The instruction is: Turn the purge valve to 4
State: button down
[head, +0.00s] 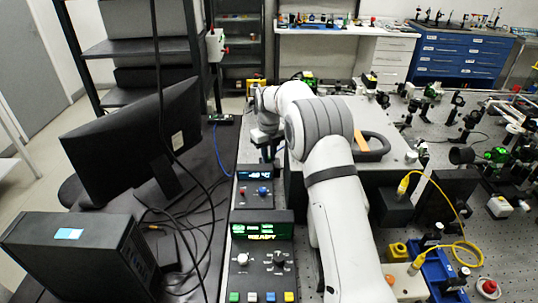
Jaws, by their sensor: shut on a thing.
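My gripper (268,155) is small and far off in the head view, pointing down just behind the small black control box with a lit display (255,173). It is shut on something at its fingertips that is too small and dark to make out. I cannot pick out the purge valve or read its setting. A nearer control unit (262,234) shows green lit text, with a white knob (242,259) and a black knob (279,259) below. My gripper is well away from these knobs.
A monitor (130,135) and a black box (75,250) stand on the left, with loose cables between them and the control units. A black-sided box with a light top (375,135) stands right of my gripper. Optics crowd the right bench.

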aim_at(269, 157)
jog(key=shift+r+m, duration=0.1)
jog(key=shift+m, duration=0.3)
jog(key=c, duration=1.3)
grip_release()
jog(key=shift+c, duration=0.2)
jog(key=shift+r+b, duration=0.4)
jog(key=shift+r, duration=3.45)
